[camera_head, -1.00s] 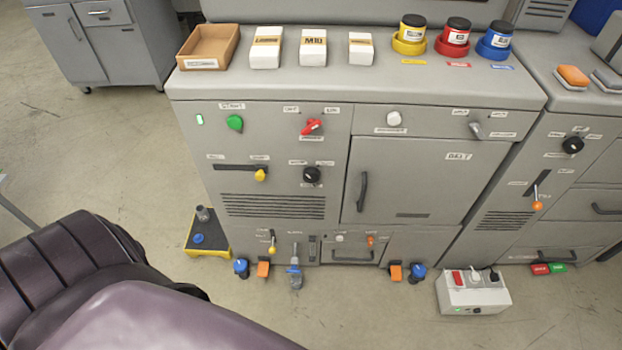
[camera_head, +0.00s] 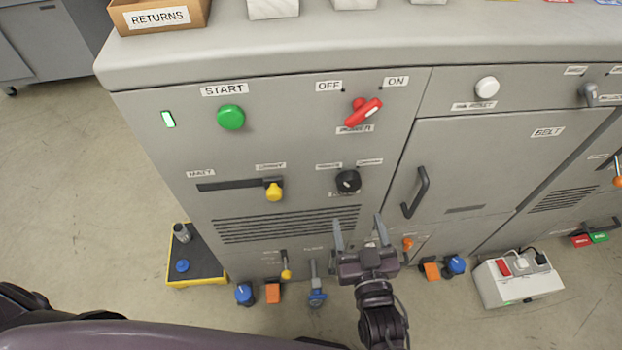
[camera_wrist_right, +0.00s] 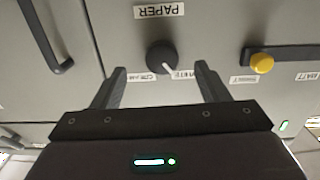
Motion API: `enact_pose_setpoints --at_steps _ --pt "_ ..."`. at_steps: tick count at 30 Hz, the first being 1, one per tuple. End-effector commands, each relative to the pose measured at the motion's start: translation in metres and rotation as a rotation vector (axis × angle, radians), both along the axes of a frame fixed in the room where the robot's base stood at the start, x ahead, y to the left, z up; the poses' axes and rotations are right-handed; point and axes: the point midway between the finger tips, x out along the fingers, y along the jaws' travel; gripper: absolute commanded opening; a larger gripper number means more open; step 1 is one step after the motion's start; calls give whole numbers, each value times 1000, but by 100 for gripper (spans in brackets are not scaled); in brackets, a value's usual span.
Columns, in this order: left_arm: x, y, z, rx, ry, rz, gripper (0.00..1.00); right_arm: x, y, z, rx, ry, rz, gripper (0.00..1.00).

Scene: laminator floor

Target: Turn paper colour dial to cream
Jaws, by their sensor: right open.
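The paper colour dial (camera_head: 348,181) is a round black knob on the grey machine front, below the red power switch. In the right wrist view the dial (camera_wrist_right: 160,56) appears upside down, with labels PAPER, CREAM and WHITE around it. Its pale pointer mark leans towards the WHITE label. My right gripper (camera_head: 358,225) is open and empty, below the dial in the head view. In the right wrist view its fingers (camera_wrist_right: 157,78) stand apart on either side of the dial's line, with no contact visible. My left gripper is not in view.
Near the dial are the yellow slider knob (camera_head: 274,191), red power switch (camera_head: 363,112), green start button (camera_head: 231,117) and door handle (camera_head: 416,192). Small levers and pedals sit low on the machine. A white socket box (camera_head: 518,277) stands on the floor at right.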

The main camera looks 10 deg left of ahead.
Motion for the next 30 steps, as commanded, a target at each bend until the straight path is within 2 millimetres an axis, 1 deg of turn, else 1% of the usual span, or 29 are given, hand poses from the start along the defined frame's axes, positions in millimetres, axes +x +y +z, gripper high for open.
enact_pose_setpoints --at_steps 1,5,12,15,18,22,29,30 --pt "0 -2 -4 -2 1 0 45 0 1 4 11 -14 -1 68" --pt "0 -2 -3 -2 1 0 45 9 5 13 21 -29 -3 68" --pt "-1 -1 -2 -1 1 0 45 46 17 13 19 -27 -2 68" --pt "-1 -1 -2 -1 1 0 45 59 21 12 18 -28 -2 68" --pt "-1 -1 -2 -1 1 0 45 68 24 12 20 -26 -2 68" --pt "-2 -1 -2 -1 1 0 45 73 26 11 19 -23 -1 68" --pt "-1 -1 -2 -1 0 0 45 73 26 11 19 -23 -1 68" --pt "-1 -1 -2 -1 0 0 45 73 26 11 19 -23 -1 63"
